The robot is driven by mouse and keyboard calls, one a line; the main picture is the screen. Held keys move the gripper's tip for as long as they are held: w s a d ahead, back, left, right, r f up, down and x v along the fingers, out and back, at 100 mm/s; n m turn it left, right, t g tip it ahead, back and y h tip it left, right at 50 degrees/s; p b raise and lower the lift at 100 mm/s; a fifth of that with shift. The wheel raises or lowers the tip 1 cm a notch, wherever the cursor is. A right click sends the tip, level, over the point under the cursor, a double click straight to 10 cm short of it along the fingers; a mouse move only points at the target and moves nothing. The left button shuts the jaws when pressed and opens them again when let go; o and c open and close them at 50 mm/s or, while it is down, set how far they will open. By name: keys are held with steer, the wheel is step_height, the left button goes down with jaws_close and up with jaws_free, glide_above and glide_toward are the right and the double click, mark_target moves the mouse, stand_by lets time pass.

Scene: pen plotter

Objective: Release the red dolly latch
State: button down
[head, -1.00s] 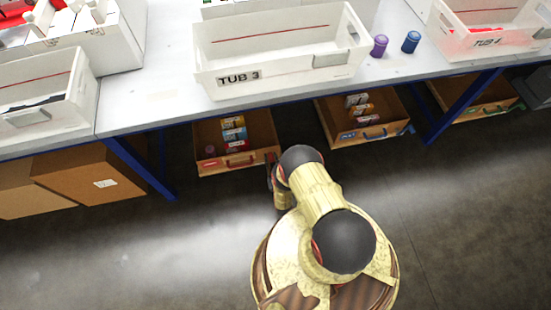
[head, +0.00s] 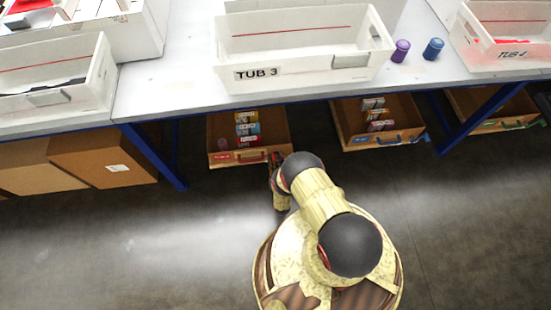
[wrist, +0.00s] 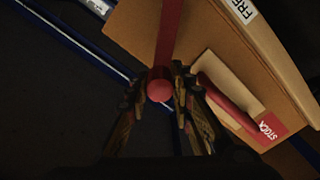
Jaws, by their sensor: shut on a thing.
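The red dolly latch (wrist: 168,38) shows in the wrist view as a flat red bar ending in a round red knob (wrist: 159,91). It runs along the side of a brown box-like dolly (wrist: 130,22). My gripper (wrist: 161,84) has its fingers closed around the knob end, one finger on each side. In the head view my gripper (head: 276,160) is low at the front right corner of the brown dolly (head: 219,128) under the table. The latch cannot be made out clearly there, as my arm covers that corner.
A red handle (wrist: 229,105) and a STOCK label (wrist: 270,127) are on the dolly's front. The white table (head: 170,97) with blue legs (head: 152,158) stands above. Another open box (head: 345,125) sits to the right.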

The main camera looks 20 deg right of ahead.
steer(key=shift+f, duration=0.1)
steer(key=c, duration=1.5)
jaws_free()
steer(key=shift+c, duration=0.2)
steer(key=shift+r, duration=5.05)
